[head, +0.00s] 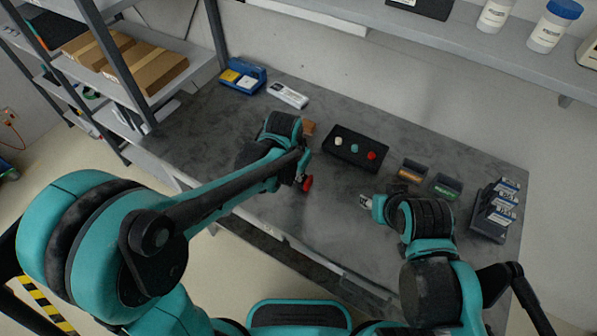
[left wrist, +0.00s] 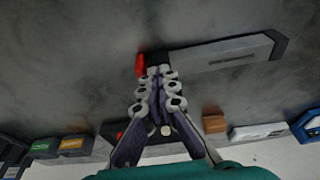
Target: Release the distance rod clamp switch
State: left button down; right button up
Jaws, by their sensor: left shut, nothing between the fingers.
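In the left wrist view a long grey bar clamp (left wrist: 225,54) with printed text and a dark end lies across the grey table. A red piece (left wrist: 140,65), perhaps its switch, is at the bar's left end. My left gripper (left wrist: 158,74) is shut and empty, its tips right beside the red piece; I cannot tell whether they touch. In the head view the red piece (head: 307,184) shows just right of my left gripper (head: 301,181). My left arm seems to hide the bar there. My right gripper (head: 367,201) is over the table, its finger opening unclear.
A black tray (head: 343,157) with white, teal and red knobs stands behind the grippers. A brown block (head: 309,128), a white box (head: 288,95), a blue bin (head: 242,76), small orange and green boxes (head: 446,187) and a dark rack (head: 492,223) line the back and right.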

pick_arm(q)
jog(key=shift+s+f, duration=0.15)
jog(key=shift+f, duration=0.1)
jog(key=shift+w, duration=0.2)
jog(key=shift+w+d+r, duration=0.3)
jog(key=shift+w, duration=0.2)
jog(key=shift+r+p, duration=0.5)
jog(key=shift+p, duration=0.1)
jog(key=p+v, duration=0.2)
jog(key=v, duration=0.1)
jog(key=shift+w+d+r+p, duration=0.15)
jog(key=shift+w+p, duration=0.1)
jog(key=shift+p, duration=0.05)
jog(key=s+a+r+p, duration=0.2)
jog(key=s+r, duration=0.2)
jog(key=r, duration=0.4)
jog(key=shift+a+r+p, duration=0.2)
jog(key=shift+r+p, duration=0.1)
jog(key=shift+p, duration=0.05)
jog(key=shift+s, duration=0.15)
